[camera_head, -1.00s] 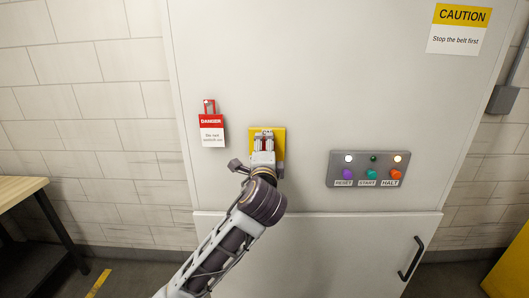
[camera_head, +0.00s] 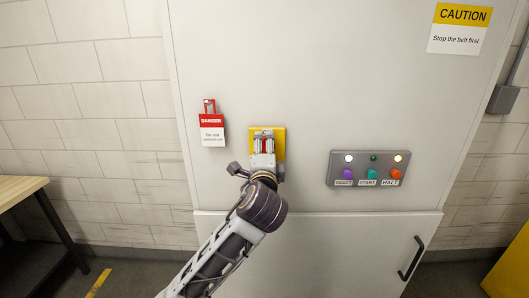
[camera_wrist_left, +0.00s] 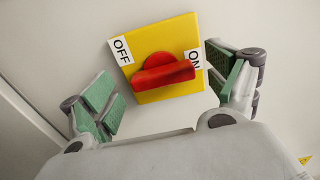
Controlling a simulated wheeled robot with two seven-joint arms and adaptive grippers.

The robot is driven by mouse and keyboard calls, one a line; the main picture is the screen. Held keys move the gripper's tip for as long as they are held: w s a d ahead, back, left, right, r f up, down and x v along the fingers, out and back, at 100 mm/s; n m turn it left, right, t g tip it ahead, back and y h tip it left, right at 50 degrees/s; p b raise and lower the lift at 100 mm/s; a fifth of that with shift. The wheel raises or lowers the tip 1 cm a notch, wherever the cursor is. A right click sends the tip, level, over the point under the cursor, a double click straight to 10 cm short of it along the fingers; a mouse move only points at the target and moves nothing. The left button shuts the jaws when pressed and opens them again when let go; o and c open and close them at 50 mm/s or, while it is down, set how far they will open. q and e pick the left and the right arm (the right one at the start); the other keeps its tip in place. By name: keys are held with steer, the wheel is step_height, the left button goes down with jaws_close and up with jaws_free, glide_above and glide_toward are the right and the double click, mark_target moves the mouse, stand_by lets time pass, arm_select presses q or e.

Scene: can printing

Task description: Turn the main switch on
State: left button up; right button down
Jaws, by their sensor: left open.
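The main switch is a red rotary knob (camera_wrist_left: 165,75) on a yellow square plate (camera_wrist_left: 155,48), fixed to the pale cabinet door. The wrist view shows an OFF label (camera_wrist_left: 122,51) at the plate's left corner and an ON label (camera_wrist_left: 193,59) at its right. The knob's bar lies nearly level in that view, its right end close to the ON label. My left gripper (camera_head: 264,145) is open in front of the plate (camera_head: 280,134). Its green-padded fingers stand to either side of the knob, apart from it. My right gripper is out of view.
A red DANGER tag (camera_head: 211,128) hangs left of the switch. A grey panel (camera_head: 333,171) with lamps and RESET, START and HALT buttons is to the right. A black door handle (camera_head: 412,258) is lower right. A wooden table (camera_head: 18,190) stands at the left.

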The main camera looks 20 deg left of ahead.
arm_select(q)
steer(key=v, duration=1)
steer(key=shift+s, duration=0.25)
